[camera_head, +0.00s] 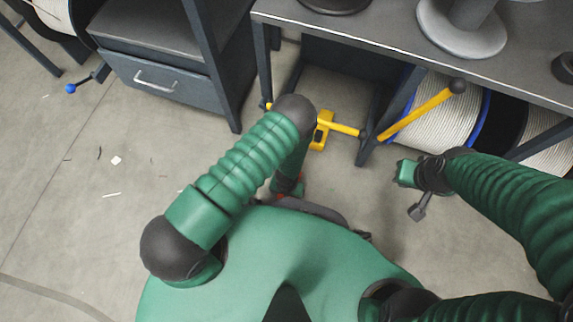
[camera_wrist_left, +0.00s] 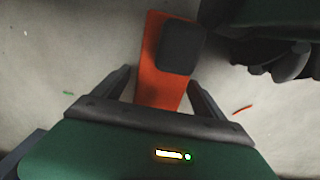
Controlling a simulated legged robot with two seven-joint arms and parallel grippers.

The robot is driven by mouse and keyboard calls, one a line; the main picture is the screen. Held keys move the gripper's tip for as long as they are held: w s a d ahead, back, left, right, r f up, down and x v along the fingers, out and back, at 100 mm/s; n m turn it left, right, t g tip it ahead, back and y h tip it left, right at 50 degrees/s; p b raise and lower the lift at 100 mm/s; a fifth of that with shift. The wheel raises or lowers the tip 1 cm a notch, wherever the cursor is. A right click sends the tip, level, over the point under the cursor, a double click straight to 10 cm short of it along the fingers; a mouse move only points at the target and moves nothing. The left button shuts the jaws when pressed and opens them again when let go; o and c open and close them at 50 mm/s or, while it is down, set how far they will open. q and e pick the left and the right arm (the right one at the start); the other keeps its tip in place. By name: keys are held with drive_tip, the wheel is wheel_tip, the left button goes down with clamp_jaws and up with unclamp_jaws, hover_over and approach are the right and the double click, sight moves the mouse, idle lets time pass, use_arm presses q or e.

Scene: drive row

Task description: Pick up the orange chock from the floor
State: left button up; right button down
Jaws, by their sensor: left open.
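The orange chock (camera_wrist_left: 152,62) lies on the concrete floor in the left wrist view, a long orange piece with a dark block on its upper right. My left gripper (camera_wrist_left: 160,88) is open, with one dark finger on each side of the chock's near end and gaps to both. The chock's near end passes out of sight behind the gripper body. In the head view my left forearm points down beside my green body, and its fingers are hidden. Small red patches show there, but I cannot tell whether they are the chock. My right gripper (camera_head: 418,205) is low at the right, its jaws unclear.
A dark workbench (camera_head: 400,50) with cable reels (camera_head: 440,110) stands ahead. A yellow bar with a yellow block (camera_head: 321,130) is at its legs. A drawer cabinet (camera_head: 160,80) is at the left. Small scraps lie on the open floor (camera_head: 90,200) at the left.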

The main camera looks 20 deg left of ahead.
use_arm(q)
drive_tip(key=shift+f, duration=0.65)
drive_tip(key=shift+r, duration=0.2)
clamp_jaws()
